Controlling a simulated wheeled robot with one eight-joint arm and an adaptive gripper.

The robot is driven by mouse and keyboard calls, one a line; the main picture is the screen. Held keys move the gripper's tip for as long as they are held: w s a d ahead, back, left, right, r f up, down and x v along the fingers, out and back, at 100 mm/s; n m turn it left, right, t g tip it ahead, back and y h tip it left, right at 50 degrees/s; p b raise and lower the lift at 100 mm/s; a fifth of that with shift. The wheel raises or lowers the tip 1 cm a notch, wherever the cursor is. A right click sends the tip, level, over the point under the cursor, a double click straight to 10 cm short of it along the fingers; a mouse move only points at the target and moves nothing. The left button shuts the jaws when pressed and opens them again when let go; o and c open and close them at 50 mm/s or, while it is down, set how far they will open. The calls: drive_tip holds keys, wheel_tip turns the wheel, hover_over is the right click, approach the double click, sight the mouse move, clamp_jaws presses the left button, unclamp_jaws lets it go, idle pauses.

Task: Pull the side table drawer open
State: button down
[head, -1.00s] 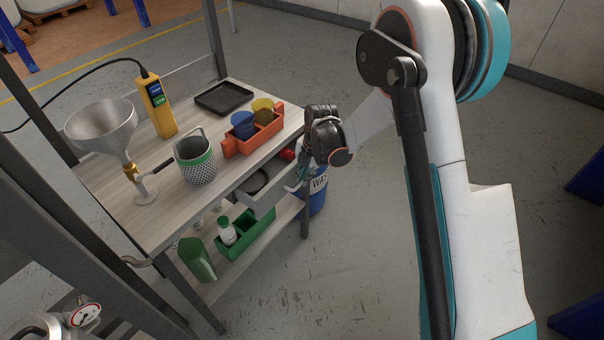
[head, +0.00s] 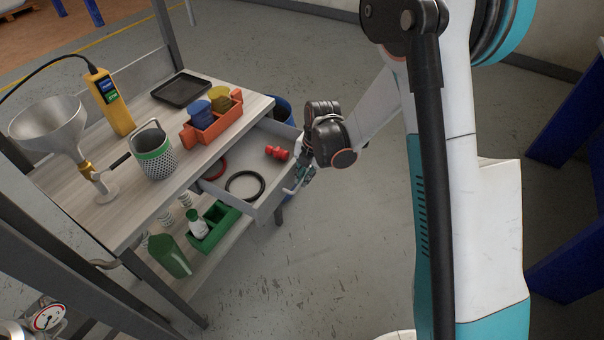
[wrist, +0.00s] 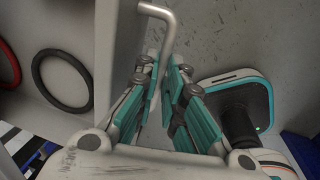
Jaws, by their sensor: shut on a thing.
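The side table (head: 112,200) stands at the left in the head view. Its grey drawer (head: 268,208) sticks well out of the front, towards my arm. Inside lie a black ring (head: 245,186), a red ring (head: 216,170) and a red fitting (head: 277,153). In the wrist view the black ring (wrist: 62,80) shows beside the drawer's front panel (wrist: 118,50). A bent metal bar handle (wrist: 168,35) stands off that panel. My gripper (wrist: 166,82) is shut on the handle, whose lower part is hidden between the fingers. In the head view my gripper (head: 300,178) is at the drawer's front.
On the tabletop stand a funnel (head: 50,128), a yellow meter (head: 110,100), a mesh cup (head: 154,155), an orange caddy (head: 212,127) and a black tray (head: 182,89). A green bin (head: 212,230) is on the lower shelf. Floor in front is clear.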

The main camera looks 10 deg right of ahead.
drive_tip(key=c, duration=2)
unclamp_jaws()
drive_tip(key=shift+o, duration=0.2)
wheel_tip(320, 180, up, 12)
drive_tip(key=s+d, duration=0.1)
drive_tip(key=shift+s+d, duration=0.15)
drive_tip(key=shift+d, duration=0.2)
drive_tip(key=shift+f, duration=0.1)
